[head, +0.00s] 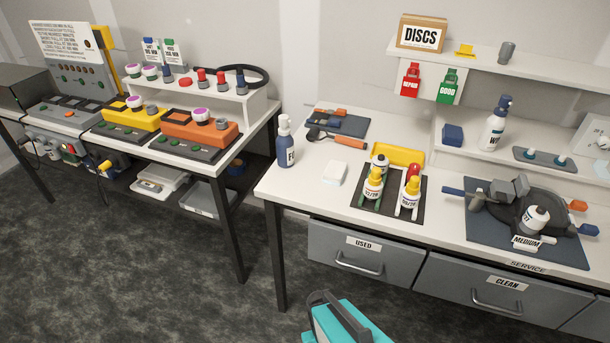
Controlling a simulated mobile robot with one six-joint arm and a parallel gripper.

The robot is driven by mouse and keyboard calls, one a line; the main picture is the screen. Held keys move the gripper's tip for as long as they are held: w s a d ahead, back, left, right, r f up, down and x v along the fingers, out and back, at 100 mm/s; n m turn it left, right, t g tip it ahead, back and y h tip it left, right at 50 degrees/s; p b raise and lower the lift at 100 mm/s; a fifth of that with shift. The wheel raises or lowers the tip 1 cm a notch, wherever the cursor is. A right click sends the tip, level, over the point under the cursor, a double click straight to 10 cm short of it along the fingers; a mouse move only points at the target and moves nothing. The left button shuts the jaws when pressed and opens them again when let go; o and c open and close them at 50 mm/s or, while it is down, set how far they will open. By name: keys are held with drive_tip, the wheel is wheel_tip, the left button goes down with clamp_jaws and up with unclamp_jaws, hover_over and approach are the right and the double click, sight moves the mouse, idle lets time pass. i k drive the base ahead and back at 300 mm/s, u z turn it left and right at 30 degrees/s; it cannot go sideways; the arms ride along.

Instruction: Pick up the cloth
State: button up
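A small white folded pad, which looks like the cloth (335,173), lies flat on the white bench top near its left end. It is right of a blue spray bottle (286,142) and left of a dark tray (391,207) with bottles. Nothing lies on the cloth. A teal and dark grey part at the bottom edge, in front of the bench, looks like mine. No gripper fingertips can be made out, and nothing of mine is near the cloth.
A black tool with an orange handle (350,142) lies behind the cloth. A yellow tray (399,156) stands behind the bottles. A blue mat (482,232) with a dark device is farther right. Bare bench top surrounds the cloth. Drawers marked USED (363,254) and CLEAN (500,294) are below.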

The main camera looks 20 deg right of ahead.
sight(334, 173)
drive_tip(key=z, duration=0.4)
drive_tip(key=k, duration=0.25)
drive_tip(key=u, duration=3)
drive_tip(key=k, duration=0.55)
drive_tip(key=z, duration=0.3)
